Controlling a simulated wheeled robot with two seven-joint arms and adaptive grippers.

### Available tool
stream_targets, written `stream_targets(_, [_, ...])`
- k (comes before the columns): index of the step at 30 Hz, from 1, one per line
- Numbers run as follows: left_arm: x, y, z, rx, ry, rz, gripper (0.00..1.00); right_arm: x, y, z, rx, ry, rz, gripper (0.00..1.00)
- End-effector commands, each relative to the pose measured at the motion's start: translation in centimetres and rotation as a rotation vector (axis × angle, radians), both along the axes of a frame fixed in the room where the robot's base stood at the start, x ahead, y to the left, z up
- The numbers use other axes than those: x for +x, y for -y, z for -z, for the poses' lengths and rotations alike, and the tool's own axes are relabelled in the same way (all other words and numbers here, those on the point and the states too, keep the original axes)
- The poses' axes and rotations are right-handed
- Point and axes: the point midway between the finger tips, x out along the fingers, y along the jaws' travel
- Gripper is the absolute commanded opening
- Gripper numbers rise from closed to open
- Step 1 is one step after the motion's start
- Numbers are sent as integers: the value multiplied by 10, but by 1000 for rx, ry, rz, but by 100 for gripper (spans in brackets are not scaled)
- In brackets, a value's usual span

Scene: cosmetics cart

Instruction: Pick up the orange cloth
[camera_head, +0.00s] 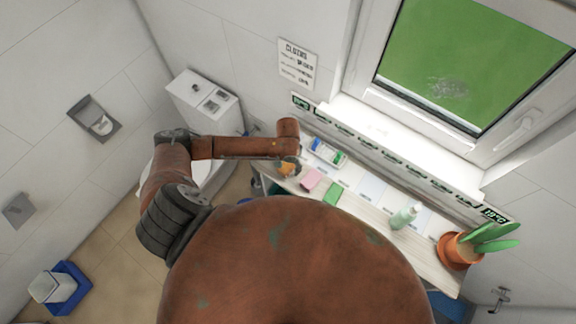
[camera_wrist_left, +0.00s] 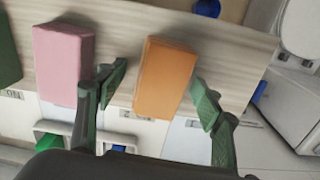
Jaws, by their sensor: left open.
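The orange cloth (camera_wrist_left: 166,78), a folded block, lies on the wooden cart top in the left wrist view. In the head view the orange cloth (camera_head: 285,169) is at the cart's left end, partly hidden by my left gripper (camera_head: 291,163). In the left wrist view my left gripper (camera_wrist_left: 160,84) is open, with one finger on each side of the orange cloth. The left finger is between the orange cloth and the pink cloth (camera_wrist_left: 62,62). I cannot tell whether the fingers touch the orange cloth. My right gripper is not in view.
A green cloth (camera_head: 333,193) lies beside the pink one. A white tray (camera_head: 327,152) with small items stands behind them. A pale green bottle (camera_head: 403,216) and a potted plant (camera_head: 456,250) stand further right. A toilet (camera_head: 205,104) and the window wall are close by.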

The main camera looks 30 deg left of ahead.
Motion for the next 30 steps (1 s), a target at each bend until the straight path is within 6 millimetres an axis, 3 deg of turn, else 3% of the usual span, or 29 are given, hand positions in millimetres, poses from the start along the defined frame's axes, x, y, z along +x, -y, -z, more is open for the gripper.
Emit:
stream_targets(21, [0, 0, 0, 0, -1, 0, 16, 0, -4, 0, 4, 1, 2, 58])
stream_targets(30, [0, 0, -3, 0, 0, -1, 16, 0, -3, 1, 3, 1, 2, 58])
